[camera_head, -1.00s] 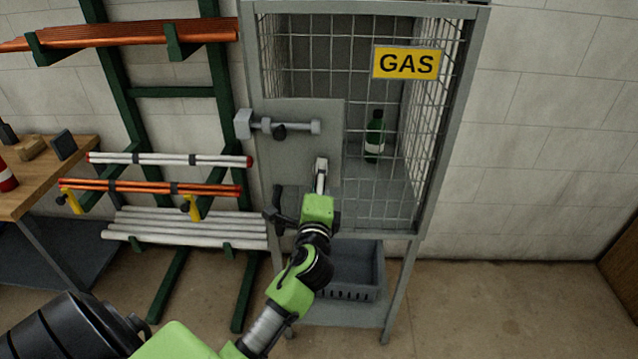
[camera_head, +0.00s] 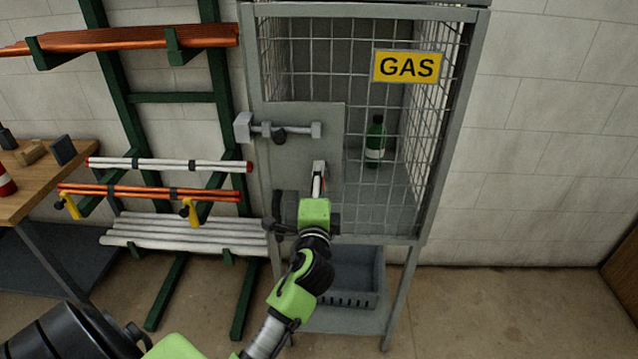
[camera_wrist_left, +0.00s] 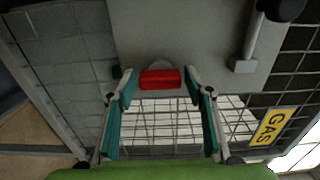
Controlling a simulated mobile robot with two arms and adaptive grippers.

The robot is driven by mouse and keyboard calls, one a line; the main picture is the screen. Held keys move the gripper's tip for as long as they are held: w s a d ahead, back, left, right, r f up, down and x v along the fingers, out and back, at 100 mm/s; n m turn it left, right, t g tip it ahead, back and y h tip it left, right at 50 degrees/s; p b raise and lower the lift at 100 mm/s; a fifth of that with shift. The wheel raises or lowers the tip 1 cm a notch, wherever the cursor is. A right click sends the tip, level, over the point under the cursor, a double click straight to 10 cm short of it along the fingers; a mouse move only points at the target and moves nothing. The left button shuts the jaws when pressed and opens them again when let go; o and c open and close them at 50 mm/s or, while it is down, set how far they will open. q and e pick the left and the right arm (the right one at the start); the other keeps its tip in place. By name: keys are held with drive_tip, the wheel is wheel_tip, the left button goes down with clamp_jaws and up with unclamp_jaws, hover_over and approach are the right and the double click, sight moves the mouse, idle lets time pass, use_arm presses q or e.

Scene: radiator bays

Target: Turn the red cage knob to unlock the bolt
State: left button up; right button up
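The red cage knob (camera_wrist_left: 160,79) shows in the left wrist view as a red bar on a round grey base, mounted on the grey lock plate (camera_wrist_left: 190,30). My left gripper (camera_wrist_left: 161,92) is open, with one finger on each side of the knob and a gap to each. In the head view my left gripper (camera_head: 319,174) is in front of the lock plate (camera_head: 330,125), below the bolt (camera_head: 295,131); it mostly hides the knob there. The bolt lies horizontally with a dark handle hanging from it. My right gripper is not in view.
The mesh cage (camera_head: 452,150) carries a yellow GAS sign (camera_head: 408,66) and holds a green bottle (camera_head: 375,140). A grey crate (camera_head: 352,278) sits below. A pipe rack (camera_head: 165,92) stands close on the left, with a wooden table (camera_head: 40,185) beyond. Floor to the right is clear.

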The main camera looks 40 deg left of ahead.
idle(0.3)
use_arm(q)
drive_tip(key=v, duration=1.2)
drive_tip(key=shift+s+a, duration=0.1)
